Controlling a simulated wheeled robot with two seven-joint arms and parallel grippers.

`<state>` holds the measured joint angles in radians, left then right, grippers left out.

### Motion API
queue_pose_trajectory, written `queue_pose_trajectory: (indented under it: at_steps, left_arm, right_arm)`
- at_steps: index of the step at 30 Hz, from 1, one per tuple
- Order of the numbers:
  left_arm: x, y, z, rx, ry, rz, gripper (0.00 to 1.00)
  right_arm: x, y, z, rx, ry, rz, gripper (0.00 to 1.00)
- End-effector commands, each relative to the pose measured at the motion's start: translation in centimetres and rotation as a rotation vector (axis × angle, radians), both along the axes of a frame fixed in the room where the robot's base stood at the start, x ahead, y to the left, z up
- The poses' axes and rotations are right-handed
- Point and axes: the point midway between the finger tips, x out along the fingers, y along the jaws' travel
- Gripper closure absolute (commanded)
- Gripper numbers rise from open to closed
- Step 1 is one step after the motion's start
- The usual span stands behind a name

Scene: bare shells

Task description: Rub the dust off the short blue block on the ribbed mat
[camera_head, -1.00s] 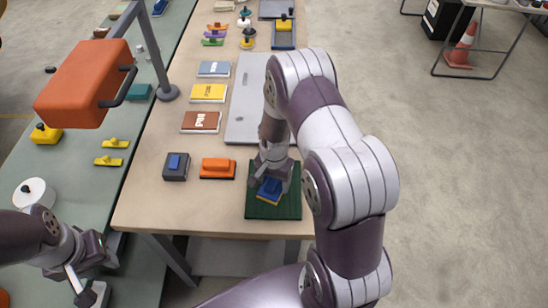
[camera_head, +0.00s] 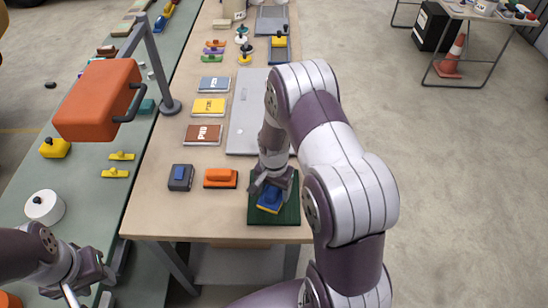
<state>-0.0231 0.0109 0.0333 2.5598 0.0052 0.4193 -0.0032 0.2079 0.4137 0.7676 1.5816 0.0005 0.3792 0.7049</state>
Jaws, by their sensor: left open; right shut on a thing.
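The short blue block (camera_head: 269,199), with a yellow underside, is on the dark green ribbed mat (camera_head: 288,211) at the table's front right. My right gripper (camera_head: 270,187) is shut on its top from above. The gripper hides part of the block, and contact with the mat and any dust are too small to tell. My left gripper (camera_head: 96,277) is open and empty at the lower left, away from the mat.
An orange block (camera_head: 220,178) and a grey block with a blue top (camera_head: 181,177) stand left of the mat. A grey panel (camera_head: 246,112) lies behind it. Booklets (camera_head: 203,135) line the table's left side. An orange box-like thing (camera_head: 98,99) hangs by a post (camera_head: 161,75).

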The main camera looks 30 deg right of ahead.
Motion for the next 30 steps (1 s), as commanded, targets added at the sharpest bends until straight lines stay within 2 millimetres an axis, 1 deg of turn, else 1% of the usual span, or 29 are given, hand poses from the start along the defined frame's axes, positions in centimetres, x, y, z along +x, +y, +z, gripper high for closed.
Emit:
queue_pose_trajectory:
  at_steps: [1,6,9,30]
  left_arm:
    - [0.0,0.0,0.8,0.000,0.000,0.000,0.57]
    - [0.0,0.0,1.9,0.000,0.000,0.000,0.57]
    - [0.0,0.0,2.3,0.000,0.000,0.000,0.57]
    - [0.0,0.0,2.1,0.000,0.000,0.000,0.57]
  right_arm:
    - [0.1,-0.1,0.9,0.000,-0.001,0.000,0.66]
    - [0.3,-0.3,2.3,0.000,-0.001,0.002,0.66]
    - [0.4,-0.3,2.8,0.000,-0.001,0.003,0.66]
    - [0.4,-0.3,2.7,0.000,0.000,0.005,0.66]
